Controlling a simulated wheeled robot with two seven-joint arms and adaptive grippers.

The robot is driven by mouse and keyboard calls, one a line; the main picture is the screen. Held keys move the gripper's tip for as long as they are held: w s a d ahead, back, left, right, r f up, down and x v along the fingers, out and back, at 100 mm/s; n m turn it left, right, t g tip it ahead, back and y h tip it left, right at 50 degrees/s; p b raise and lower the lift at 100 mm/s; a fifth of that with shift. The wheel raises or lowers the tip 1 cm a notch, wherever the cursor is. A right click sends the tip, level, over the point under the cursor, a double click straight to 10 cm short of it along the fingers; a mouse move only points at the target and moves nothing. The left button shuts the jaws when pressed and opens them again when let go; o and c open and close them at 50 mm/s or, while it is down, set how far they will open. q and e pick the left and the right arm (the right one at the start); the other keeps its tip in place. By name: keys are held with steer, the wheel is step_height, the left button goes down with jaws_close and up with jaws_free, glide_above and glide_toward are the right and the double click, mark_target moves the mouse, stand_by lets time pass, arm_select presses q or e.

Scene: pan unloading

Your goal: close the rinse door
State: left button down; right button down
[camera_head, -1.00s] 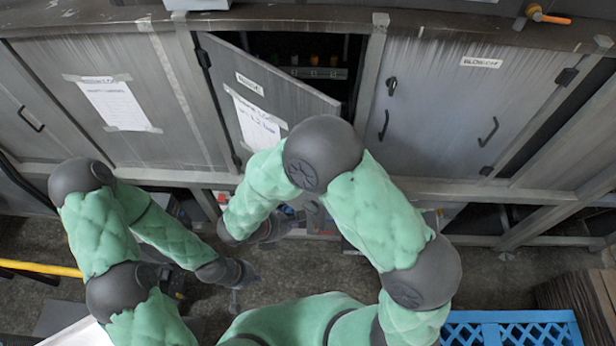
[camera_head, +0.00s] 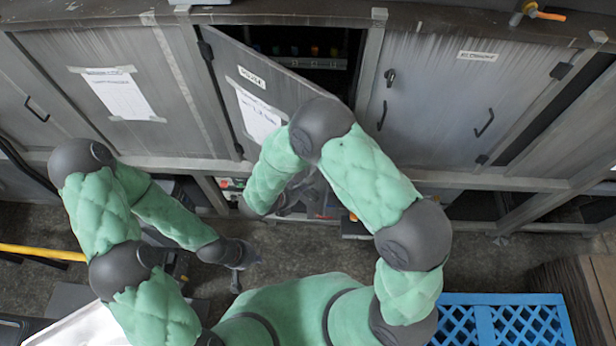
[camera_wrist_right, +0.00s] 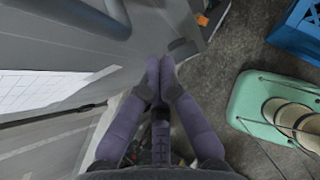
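The rinse door (camera_head: 236,78) is a grey cabinet door with a small label and a white paper sheet. It is hinged on its left and stands ajar, its free edge swung out. My right arm covers its lower right part. In the right wrist view a grey panel with white paper, apparently this door (camera_wrist_right: 100,45), fills the left. My right gripper (camera_wrist_right: 158,65) has its fingertips together with nothing visible between them, beside the panel; contact is unclear. In the head view it is low in front of the cabinet (camera_head: 318,190). My left gripper (camera_head: 240,272) hangs over the floor, its finger state unclear.
The cabinet opening (camera_head: 300,50) behind the door is dark, with small coloured items inside. A closed door (camera_head: 430,100) with handles is to its right, another closed panel (camera_head: 110,95) to its left. A blue crate (camera_head: 505,322) stands on the floor at lower right.

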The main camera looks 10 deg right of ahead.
steer(key=w+d, duration=0.1)
steer(key=w+d+p, duration=0.1)
steer(key=d, duration=0.1)
steer(key=shift+w+r, duration=0.15)
steer(key=shift+w, duration=0.05)
steer(key=shift+d, duration=0.1)
steer(key=w+d+n+t+y+b, duration=0.1)
steer(key=w+d+n+y+b, duration=0.1)
steer(key=w+d+b, duration=0.3)
steer(key=w+d+n+t+y+b, duration=0.2)
steer(key=w+d+n+b, duration=0.3)
steer(key=w+d, duration=0.6)
steer(key=w+y, duration=0.1)
steer(key=w, duration=0.5)
steer(key=shift+r+n+t, duration=0.25)
steer(key=shift+n+t, duration=0.05)
